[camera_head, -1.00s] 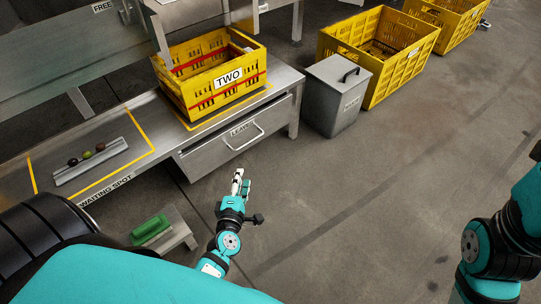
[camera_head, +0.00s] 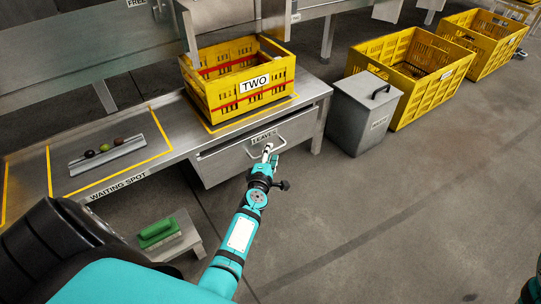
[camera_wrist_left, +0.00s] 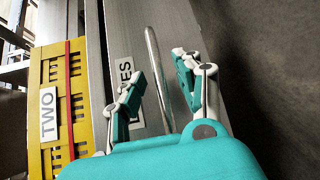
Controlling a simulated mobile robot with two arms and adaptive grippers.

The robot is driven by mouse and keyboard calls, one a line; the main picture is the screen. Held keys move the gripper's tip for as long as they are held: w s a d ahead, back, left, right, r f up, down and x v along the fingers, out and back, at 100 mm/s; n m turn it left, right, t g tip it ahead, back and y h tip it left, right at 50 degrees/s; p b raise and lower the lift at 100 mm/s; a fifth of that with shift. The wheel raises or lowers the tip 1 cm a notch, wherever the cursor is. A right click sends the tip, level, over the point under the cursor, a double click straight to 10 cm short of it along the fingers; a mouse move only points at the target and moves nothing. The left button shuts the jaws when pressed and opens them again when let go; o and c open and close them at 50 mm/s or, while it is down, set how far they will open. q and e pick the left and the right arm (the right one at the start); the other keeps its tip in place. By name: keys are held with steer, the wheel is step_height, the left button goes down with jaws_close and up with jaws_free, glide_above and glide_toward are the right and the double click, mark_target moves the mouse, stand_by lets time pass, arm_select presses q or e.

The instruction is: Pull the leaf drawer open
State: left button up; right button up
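The leaf drawer (camera_head: 226,167) is a grey metal drawer under the bench, with a "LEAVES" label and a pale bar handle (camera_head: 283,142). My left gripper (camera_head: 268,153) is at the handle in the head view. In the left wrist view the fingers of my left gripper (camera_wrist_left: 160,85) are spread open, with the handle bar (camera_wrist_left: 158,75) running between them. A gap shows between the fingers and the bar. Of my right arm only a small piece shows at the lower right edge; its gripper is out of view.
A yellow crate marked TWO (camera_head: 214,99) stands on the bench (camera_head: 180,140) above the drawer. A grey lidded bin (camera_head: 362,112) stands right of the drawer. A green-handled brush (camera_head: 158,232) lies on a low stand at lower left. The floor before the drawer is clear.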

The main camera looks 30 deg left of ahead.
arm_select(q)
steer(key=shift+x, duration=0.75)
jaws_close()
